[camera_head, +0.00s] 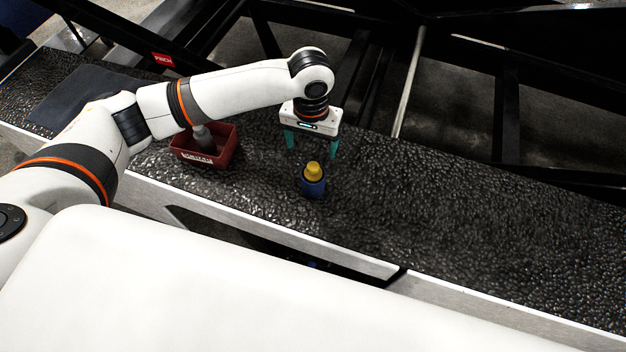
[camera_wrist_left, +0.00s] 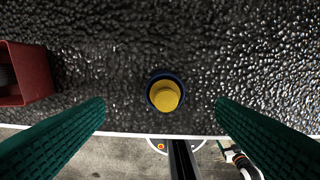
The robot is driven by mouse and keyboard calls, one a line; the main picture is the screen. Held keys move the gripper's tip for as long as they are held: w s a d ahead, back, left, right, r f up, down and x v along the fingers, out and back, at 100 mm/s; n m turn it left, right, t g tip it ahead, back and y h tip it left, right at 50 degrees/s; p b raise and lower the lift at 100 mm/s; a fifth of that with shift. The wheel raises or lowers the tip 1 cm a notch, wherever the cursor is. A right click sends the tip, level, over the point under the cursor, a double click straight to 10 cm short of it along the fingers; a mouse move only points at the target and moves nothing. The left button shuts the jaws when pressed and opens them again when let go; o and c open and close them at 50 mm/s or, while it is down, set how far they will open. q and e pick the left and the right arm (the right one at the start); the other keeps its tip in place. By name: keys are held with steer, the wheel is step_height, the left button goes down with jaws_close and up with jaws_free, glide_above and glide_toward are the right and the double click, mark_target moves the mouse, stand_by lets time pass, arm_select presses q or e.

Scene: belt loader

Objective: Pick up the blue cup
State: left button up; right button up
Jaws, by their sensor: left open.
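The blue cup (camera_head: 313,187) stands upright on the black bumpy surface in the middle of the head view, with a yellow piece (camera_head: 313,170) in its top. In the left wrist view the cup's blue rim (camera_wrist_left: 151,88) rings the yellow piece (camera_wrist_left: 165,97), seen from above. My left gripper (camera_head: 311,150) points down with its two green fingers spread and empty, above and a little beyond the cup. In the wrist view the cup sits between the two fingers' lines, with clear space on both sides. My right gripper does not show.
A red bin (camera_head: 217,155) with a grey object in it stands left of the cup, under my left arm. A dark mat (camera_head: 84,97) lies farther left. Black metal beams run behind the surface (camera_head: 450,220), which is clear to the right. Its pale front edge is near the cup.

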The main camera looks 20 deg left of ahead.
mark_target(312, 163)
arm_select(q)
step_height(312, 163, down, 6)
steer(key=shift+f+p, duration=0.25)
steer(key=shift+p, duration=0.4)
steer(key=shift+s+d+f, duration=0.1)
steer(key=shift+s+f, duration=0.05)
steer(key=shift+f, duration=0.15)
steer(key=f, duration=0.1)
steer(key=f+p, duration=0.1)
steer(key=f, duration=0.1)
steer(key=shift+s+d+f, duration=0.25)
steer(key=shift+s+f, duration=0.05)
steer(key=shift+s, duration=0.05)
steer(key=shift+f, duration=0.5)
steer(key=c, duration=1.2)
